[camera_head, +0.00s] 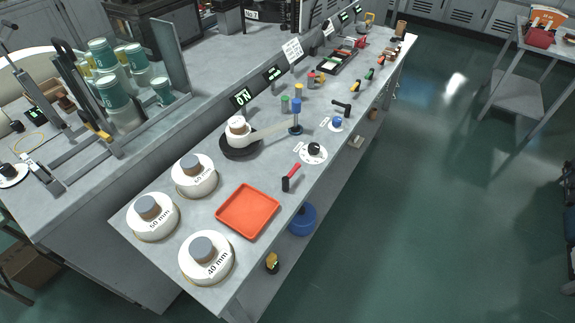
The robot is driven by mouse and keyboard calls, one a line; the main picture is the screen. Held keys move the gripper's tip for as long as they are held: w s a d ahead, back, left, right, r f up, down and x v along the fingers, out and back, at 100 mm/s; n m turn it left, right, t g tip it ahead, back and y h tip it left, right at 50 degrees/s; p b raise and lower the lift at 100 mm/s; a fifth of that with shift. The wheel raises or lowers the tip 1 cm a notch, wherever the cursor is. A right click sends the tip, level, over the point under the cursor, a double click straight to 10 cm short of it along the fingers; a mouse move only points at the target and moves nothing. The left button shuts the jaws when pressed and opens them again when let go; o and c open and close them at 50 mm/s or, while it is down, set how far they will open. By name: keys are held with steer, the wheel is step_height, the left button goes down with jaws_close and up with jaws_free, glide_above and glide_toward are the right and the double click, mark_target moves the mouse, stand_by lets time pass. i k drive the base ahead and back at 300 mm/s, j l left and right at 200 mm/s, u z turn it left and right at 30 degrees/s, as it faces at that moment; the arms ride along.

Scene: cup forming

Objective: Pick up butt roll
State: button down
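No label marks the butt roll, so I cannot tell for sure which thing it is. A small white roll with a brownish top (238,126) sits on a round black plate (240,153) on the long grey bench. A pale flat arm runs from beside it to a blue-topped post (296,118). Three larger white rolls with grey-brown cores stand at the bench's near end: the 40 mm one (206,271), the 50 mm one (153,231) and the 60 mm one (194,186). My gripper is not in view.
An orange-red tray (248,212) lies empty beside the white rolls. A red-handled hammer (291,178), a round dial (314,154) and small tools lie farther along. A blue container (302,220) sits below the bench edge. The green floor to the right is mostly clear.

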mark_target(237, 132)
steer(key=i+j+u, duration=0.45)
steer(key=i, duration=0.2)
steer(key=i+j+u, duration=0.1)
steer(key=i+u, duration=0.15)
steer(key=i, duration=0.15)
